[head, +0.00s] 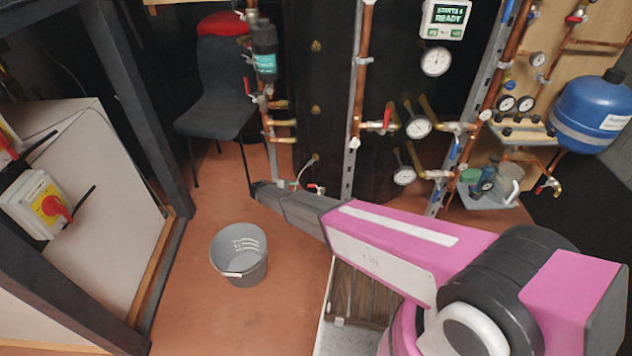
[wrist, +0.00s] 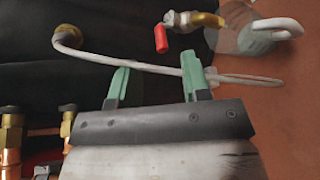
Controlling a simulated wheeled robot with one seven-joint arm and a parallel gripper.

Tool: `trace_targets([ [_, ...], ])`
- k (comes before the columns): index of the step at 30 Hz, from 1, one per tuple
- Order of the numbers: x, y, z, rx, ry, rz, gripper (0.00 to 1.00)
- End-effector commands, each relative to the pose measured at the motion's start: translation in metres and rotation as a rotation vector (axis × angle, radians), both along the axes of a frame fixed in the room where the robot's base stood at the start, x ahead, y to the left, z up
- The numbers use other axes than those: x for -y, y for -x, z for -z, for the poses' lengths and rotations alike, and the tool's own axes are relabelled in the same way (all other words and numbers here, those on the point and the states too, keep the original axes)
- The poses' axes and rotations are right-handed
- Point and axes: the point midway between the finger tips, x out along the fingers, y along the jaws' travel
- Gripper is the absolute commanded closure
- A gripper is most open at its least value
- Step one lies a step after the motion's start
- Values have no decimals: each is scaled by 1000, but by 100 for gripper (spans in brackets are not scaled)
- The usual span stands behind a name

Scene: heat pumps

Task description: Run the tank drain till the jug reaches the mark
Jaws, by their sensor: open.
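My gripper (wrist: 156,82) has its two green fingers apart, with nothing visibly held between them. In the wrist view a drain valve with a red lever (wrist: 161,38) and brass outlet (wrist: 207,20) lies beyond the fingertips. A clear jug (wrist: 243,36) with a white handle is at the outlet; its mark and water level cannot be made out. In the head view the red lever (head: 317,188) shows low on the dark tank (head: 330,100), just beyond my arm's dark end. My fingers are not clear there, and my arm hides the area below the valve.
A pale hose (wrist: 150,68) runs from a brass fitting (wrist: 68,37) across the fingertips' area. Copper pipes (head: 362,70) and gauges (head: 418,128) stand behind. A grey bucket (head: 240,270) stands on open floor. A chair (head: 215,100) is at the back left.

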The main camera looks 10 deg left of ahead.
Motion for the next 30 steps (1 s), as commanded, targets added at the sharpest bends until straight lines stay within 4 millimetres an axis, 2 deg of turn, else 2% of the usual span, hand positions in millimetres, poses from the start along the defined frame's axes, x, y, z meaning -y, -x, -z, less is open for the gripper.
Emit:
trace_targets([
  [1, -15, 1, 8, 9, 16, -19, 57],
  [3, -23, 3, 11, 19, 31, -34, 57],
  [7, -23, 3, 13, 25, 39, -43, 57],
  [11, -10, -5, 15, 24, 39, -40, 57],
  [21, 38, -39, 28, 23, 38, -40, 57],
  [30, 59, -54, 34, 23, 36, -41, 57],
])
